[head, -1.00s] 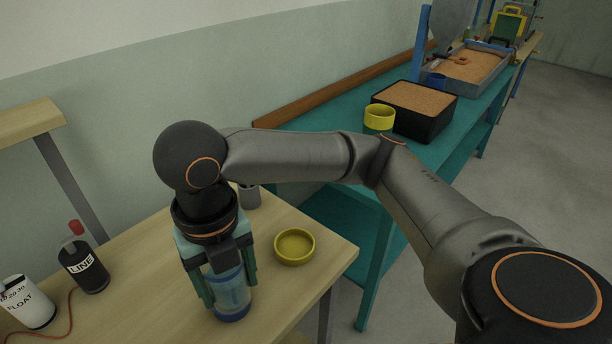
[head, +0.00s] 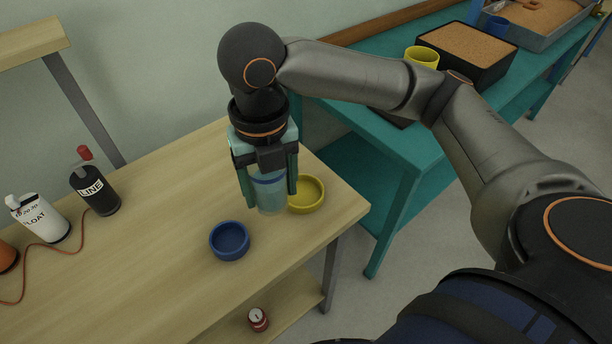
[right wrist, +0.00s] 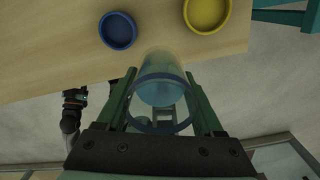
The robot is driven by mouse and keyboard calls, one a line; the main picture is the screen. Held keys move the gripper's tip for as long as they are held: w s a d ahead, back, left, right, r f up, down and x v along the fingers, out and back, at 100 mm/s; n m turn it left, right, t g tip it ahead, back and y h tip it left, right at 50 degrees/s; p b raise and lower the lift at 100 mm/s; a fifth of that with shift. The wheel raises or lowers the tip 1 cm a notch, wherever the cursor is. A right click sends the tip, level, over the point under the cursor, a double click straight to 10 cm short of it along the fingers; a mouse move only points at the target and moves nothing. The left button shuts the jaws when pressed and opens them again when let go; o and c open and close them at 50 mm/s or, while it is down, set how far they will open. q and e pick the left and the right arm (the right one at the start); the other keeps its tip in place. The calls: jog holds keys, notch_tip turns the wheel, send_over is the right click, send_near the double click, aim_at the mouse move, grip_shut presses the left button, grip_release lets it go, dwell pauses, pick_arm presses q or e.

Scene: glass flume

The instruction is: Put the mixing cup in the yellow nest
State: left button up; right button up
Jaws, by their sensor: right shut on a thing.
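The mixing cup (head: 268,192) is a clear bluish cup with a blue band. My right gripper (head: 267,187) is shut on it and holds it upright, beside the yellow nest in the head view. The yellow nest (head: 308,193) is a shallow round dish on the wooden table, partly hidden behind the cup and a finger. In the right wrist view the cup (right wrist: 160,90) sits between the green fingers, and the yellow nest (right wrist: 207,12) is at the top, apart from it. A blue nest (head: 230,241) stands empty on the table. My left gripper does not show clearly in any view.
On the wooden table (head: 160,250) stand a black LINE bottle (head: 95,190) and a white FLOAT bottle (head: 38,220), with a red cord. A teal bench (head: 390,140) with a yellow cup (head: 422,57) and a black sand-filled box (head: 468,50) is behind. A red can (head: 258,319) is on the lower shelf.

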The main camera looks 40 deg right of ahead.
jog(key=w+d+f, duration=0.1)
jog(key=d+f, duration=0.1)
jog(key=d, duration=0.1)
jog(key=w+d+f+b, duration=0.1)
jog(key=w+d+f, duration=0.1)
jog(key=d+f, duration=0.1)
jog(key=w+d+f, duration=0.2)
jog(key=shift+d+f, duration=0.15)
jog(key=shift+d, duration=0.25)
jog(key=shift+w+d+f, duration=0.3)
jog(key=shift+d+f, duration=0.2)
jog(key=shift+f, duration=0.15)
notch_tip(320, 180, down, 3)
jog(key=shift+d+f+b, duration=0.15)
jog(key=shift+b, duration=0.35)
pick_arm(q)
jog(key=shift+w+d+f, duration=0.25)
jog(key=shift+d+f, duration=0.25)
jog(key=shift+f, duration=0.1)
pick_arm(e)
jog(key=shift+f, duration=0.1)
jog(key=o, duration=1.5)
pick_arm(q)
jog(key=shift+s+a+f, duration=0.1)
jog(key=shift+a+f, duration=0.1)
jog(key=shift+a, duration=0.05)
